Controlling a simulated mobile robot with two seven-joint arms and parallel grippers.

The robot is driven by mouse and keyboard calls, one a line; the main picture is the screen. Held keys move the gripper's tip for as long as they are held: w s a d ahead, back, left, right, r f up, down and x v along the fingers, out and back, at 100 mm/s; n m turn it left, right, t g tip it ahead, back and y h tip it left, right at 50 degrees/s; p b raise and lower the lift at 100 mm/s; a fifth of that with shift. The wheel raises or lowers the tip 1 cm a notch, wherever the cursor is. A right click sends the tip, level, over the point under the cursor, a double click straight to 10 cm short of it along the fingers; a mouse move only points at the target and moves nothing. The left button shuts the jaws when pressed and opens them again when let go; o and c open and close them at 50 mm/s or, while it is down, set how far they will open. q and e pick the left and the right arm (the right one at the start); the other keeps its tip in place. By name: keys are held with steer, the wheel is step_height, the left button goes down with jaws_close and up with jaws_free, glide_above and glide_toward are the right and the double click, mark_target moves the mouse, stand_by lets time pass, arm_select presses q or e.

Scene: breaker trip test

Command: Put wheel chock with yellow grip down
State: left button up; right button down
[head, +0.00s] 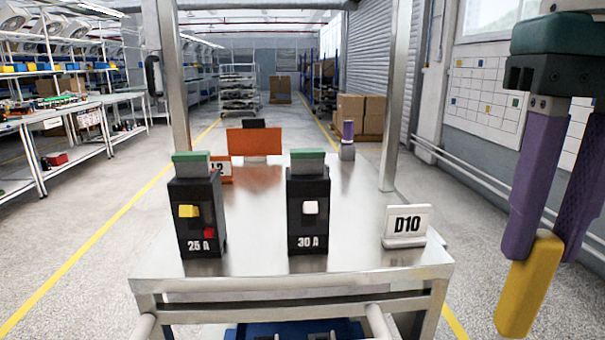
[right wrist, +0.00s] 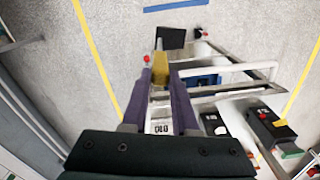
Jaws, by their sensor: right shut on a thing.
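My right gripper (head: 544,248) hangs at the right edge of the head view, to the right of the metal table and in front of it. Its purple fingers are shut on the yellow grip (head: 527,290) of the wheel chock. The grip points down, and its lower end is near the bottom of the picture. In the right wrist view the yellow grip (right wrist: 160,66) sits between the fingertips, with the dark chock body (right wrist: 171,38) beyond it. The chock body is out of the head view. My left gripper is not in view.
The metal table (head: 330,268) carries a 25 A breaker (head: 197,222), a 30 A breaker (head: 308,215) and a D10 sign (head: 407,226). A blue object (head: 300,331) shows under the tabletop. Grey floor is open to the right, crossed by a yellow line.

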arm_select(q)
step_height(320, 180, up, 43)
steer(key=p, duration=4.1)
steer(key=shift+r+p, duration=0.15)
steer(key=shift+p, duration=0.2)
arm_select(e)
steer(key=s+r+n, duration=0.1)
steer(key=s+r, duration=0.2)
steer(key=r, duration=1.9)
steer(key=s+r, duration=0.4)
steer(key=r, duration=1.7)
steer(key=shift+d+r+n, duration=0.35)
steer(key=shift+r+n, duration=0.05)
steer(key=shift+f, duration=0.1)
